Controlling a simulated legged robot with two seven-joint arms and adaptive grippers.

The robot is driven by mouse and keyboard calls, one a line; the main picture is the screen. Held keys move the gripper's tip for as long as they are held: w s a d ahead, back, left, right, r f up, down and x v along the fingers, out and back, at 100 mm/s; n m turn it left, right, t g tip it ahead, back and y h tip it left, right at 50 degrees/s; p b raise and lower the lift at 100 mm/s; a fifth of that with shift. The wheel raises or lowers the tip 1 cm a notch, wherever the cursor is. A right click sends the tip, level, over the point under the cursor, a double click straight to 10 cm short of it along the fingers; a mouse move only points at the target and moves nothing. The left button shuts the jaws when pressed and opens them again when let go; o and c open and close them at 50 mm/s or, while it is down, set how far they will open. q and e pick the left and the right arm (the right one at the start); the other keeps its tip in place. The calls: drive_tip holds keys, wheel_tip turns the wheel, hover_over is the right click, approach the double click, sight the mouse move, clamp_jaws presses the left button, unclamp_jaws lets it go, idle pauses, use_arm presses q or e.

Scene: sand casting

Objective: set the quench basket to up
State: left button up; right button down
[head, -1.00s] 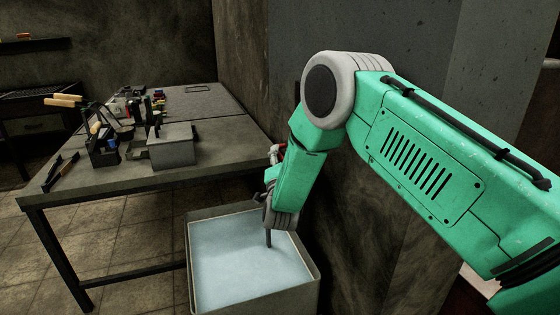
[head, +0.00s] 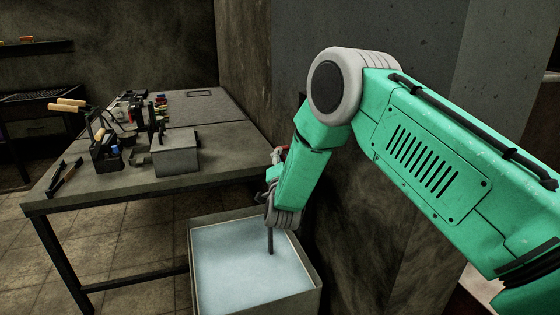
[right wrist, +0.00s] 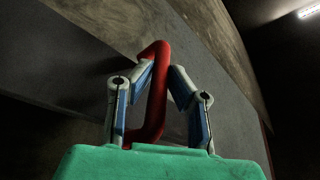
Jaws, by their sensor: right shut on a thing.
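The quench tank (head: 318,275) is a square, pale-walled bin with light blue liquid in it, standing beside the table. A dark rod (head: 270,241) shows upright over the liquid, below my right wrist. I cannot see a basket; any part under the surface is hidden. My right gripper (head: 274,162) is above the tank's back edge, partly hidden by my green arm. A bit of red (head: 283,152) shows at it. In the right wrist view, my right gripper (right wrist: 160,78) is shut on a red bar-shaped handle (right wrist: 156,105). My left gripper is not in view.
A grey table (head: 120,191) to the left carries a grey box (head: 175,158), tongs (head: 64,176) and several tools. A dark wall (head: 345,240) stands close to the tank's right. The tiled floor (head: 125,245) is clear around the table legs.

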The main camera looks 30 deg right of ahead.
wheel_tip(320, 180, up, 13)
drive_tip(key=p, duration=0.6)
drive_tip(key=shift+d+r, duration=0.15)
drive_tip(key=shift+r, duration=0.05)
drive_tip(key=shift+w, duration=0.1)
drive_tip(key=c, duration=1.5)
unclamp_jaws()
drive_tip(key=shift+c, duration=0.2)
drive_tip(key=shift+f, duration=0.1)
drive_tip(key=shift+f, duration=0.1)
drive_tip(key=v, duration=1.2)
drive_tip(key=shift+f, duration=0.1)
